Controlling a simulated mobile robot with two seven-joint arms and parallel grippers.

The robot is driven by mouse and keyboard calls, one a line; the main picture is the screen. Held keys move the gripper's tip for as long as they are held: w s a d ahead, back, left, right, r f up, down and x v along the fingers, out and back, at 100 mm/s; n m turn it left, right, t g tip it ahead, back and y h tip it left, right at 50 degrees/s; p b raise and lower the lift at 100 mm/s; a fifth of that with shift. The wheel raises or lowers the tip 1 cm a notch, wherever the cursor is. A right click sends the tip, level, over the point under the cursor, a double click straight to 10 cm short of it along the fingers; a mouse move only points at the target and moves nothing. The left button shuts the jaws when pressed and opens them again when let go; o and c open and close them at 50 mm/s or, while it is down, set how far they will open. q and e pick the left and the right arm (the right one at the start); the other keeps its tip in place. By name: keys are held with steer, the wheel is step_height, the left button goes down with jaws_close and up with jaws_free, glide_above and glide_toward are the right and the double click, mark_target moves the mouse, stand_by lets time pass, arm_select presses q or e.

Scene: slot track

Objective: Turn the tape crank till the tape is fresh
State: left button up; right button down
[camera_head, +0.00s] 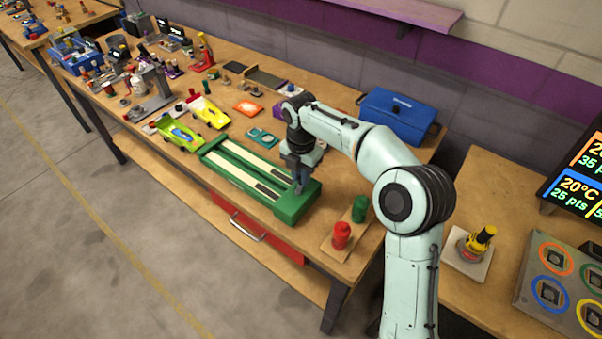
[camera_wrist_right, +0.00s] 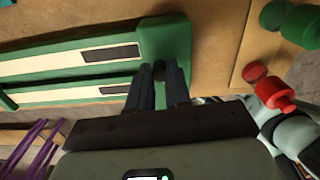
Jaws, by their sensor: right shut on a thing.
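The green tape unit (camera_head: 245,178) lies on the workbench, with two long pale strips, each with a dark patch near its right end. Its raised green end block also shows in the right wrist view (camera_wrist_right: 165,32). My right gripper (camera_head: 300,188) points down at this block. In the right wrist view its fingers (camera_wrist_right: 160,82) are shut around a small dark knob (camera_wrist_right: 159,67), apparently the tape crank. Most of the crank is hidden by the fingers. My left gripper is in neither view.
A red peg (camera_head: 342,236) and a green peg (camera_head: 360,208) stand on a wooden board close right of the unit. A blue toolbox (camera_head: 397,115) is behind my right arm. Toy cars (camera_head: 180,134) and small parts crowd the bench to the left.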

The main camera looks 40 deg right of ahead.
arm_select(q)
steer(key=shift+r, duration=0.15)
arm_select(e)
steer(key=shift+s+m, duration=0.1)
steer(key=shift+m, duration=0.2)
